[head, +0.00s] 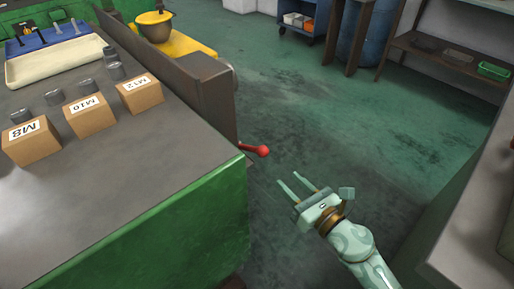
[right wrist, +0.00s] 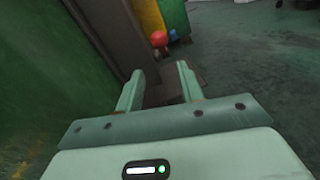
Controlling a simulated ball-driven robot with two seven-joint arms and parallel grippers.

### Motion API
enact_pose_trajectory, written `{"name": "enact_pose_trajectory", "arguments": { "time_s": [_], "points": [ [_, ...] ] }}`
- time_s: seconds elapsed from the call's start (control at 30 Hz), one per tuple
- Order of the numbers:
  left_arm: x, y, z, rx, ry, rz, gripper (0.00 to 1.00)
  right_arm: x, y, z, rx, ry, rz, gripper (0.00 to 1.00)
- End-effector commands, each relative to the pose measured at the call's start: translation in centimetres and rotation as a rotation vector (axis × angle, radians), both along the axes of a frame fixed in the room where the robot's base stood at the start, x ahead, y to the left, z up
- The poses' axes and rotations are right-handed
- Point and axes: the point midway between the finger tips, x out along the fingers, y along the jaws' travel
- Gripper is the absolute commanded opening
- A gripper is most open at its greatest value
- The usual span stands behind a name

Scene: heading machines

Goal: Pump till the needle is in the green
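A lever with a red ball end (head: 263,151) sticks out to the right from the side of the green machine bench. The ball also shows in the right wrist view (right wrist: 159,39), ahead of the fingers and a little left of the middle. My right gripper (head: 300,182) is open and empty. It hangs over the floor, below and to the right of the red ball, apart from it. Its two fingers show spread in the right wrist view (right wrist: 158,88). No gauge, needle or green zone can be made out. My left gripper is not in view.
On the bench top (head: 150,165) stand boxes marked M8 (head: 32,141), M10 (head: 90,116) and M12 (head: 140,94), with metal pieces behind. A raised brown plate (head: 195,90) edges the bench. A grey table (head: 480,225) stands at right. The floor between is clear.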

Motion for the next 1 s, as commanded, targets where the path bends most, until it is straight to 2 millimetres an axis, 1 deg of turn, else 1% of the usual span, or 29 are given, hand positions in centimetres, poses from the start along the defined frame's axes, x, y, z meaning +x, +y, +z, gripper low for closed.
{"name": "enact_pose_trajectory", "arguments": {
  "time_s": [0.03, 0.3, 0.5, 0.6, 0.7, 1.0],
  "points": [
    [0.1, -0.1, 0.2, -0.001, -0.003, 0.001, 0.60, 0.9, 0.6, 0.4, 0.002, -0.005, 0.000, 0.38],
    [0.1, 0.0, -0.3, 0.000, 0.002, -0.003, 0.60, 7.0, 4.0, 0.0, 0.006, 0.002, -0.002, 0.38],
    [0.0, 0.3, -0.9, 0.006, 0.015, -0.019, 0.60, 10.5, 6.2, -0.1, 0.006, 0.005, -0.001, 0.38],
    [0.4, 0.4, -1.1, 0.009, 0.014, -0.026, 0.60, 11.6, 6.8, -0.2, 0.006, 0.005, -0.002, 0.38],
    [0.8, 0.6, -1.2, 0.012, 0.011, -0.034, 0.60, 12.3, 7.2, -0.1, 0.005, 0.005, -0.003, 0.38],
    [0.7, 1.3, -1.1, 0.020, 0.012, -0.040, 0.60, 12.5, 7.3, 0.0, 0.005, 0.005, -0.003, 0.38]
  ]
}}
